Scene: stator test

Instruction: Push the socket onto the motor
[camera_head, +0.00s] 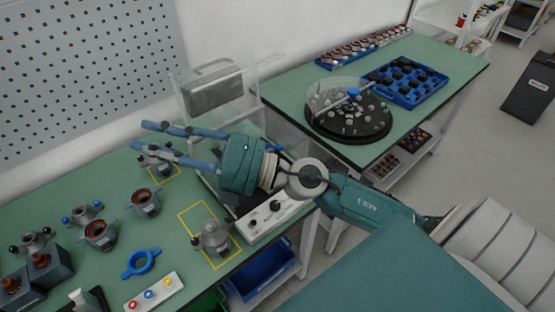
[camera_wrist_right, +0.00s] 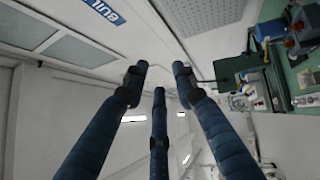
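My right gripper (camera_head: 140,135) reaches in from the right and hangs above the back of the green workbench. Its long blue fingers are spread with nothing between them; the right wrist view (camera_wrist_right: 159,76) also shows them empty. A grey motor-like unit (camera_head: 212,238) stands in the front yellow outline. Another grey unit (camera_head: 155,160) stands in the rear outline, partly behind the fingers. Grey housings with copper windings stand to the left, one (camera_head: 146,202) behind another (camera_head: 99,234). I cannot tell which part is the socket. My left gripper is not in view.
A blue ring (camera_head: 141,263) and a button box (camera_head: 154,292) lie at the bench front. A white control box (camera_head: 270,215) stands at the right edge, near a clear guard (camera_head: 262,75). A second table holds a round black tray (camera_head: 375,125) and blue tray (camera_head: 402,92).

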